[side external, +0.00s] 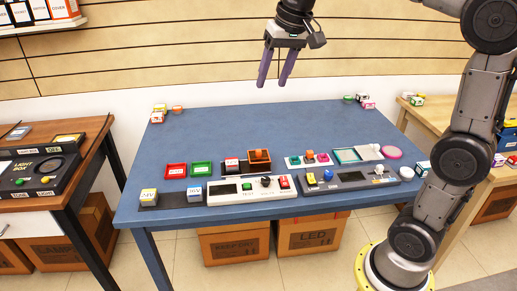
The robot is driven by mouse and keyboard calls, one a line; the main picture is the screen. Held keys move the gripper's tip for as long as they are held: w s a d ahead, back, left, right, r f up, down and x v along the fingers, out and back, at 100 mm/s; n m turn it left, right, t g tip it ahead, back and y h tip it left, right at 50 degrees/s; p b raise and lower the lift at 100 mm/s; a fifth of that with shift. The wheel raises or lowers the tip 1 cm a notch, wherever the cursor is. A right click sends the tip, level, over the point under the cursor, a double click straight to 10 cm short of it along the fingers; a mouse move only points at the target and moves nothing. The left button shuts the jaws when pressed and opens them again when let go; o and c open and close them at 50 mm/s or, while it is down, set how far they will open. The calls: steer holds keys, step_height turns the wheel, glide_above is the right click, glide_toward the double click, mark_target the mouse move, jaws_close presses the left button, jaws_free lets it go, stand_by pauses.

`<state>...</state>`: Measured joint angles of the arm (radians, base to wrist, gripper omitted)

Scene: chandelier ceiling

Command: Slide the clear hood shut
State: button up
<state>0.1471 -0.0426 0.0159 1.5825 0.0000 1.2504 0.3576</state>
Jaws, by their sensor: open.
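My gripper (273,82) is open and empty, with its two purple fingers pointing down. It hangs high over the back of the blue table (240,125), well apart from everything on it. I cannot clearly make out the clear hood in this view. A flat teal-framed piece (347,156) with a pale middle lies at the right of the table, and a pale panel (369,152) is beside it. A grey device (346,183) with yellow and blue controls is at the front right. A white device (247,191) with green, black and red controls is left of it.
A red tray (175,171) and a green tray (201,169) are at the left, near a brown box (259,159). A pink ring (391,152) is at the right. Small boxes sit at the back corners. The table's middle and back are clear.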

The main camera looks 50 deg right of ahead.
steer(key=w+d+f+m+g, duration=0.1)
steer(key=w+d+f, duration=0.25)
steer(key=w, duration=0.35)
steer(key=m+g, duration=0.2)
steer(key=g, duration=0.1)
glide_above(258, 150)
step_height(258, 150, down, 16)
steer(key=shift+y, duration=0.3)
step_height(258, 150, down, 14)
steer(key=shift+r, duration=0.25)
steer(key=shift+c, duration=0.3)
jaws_close()
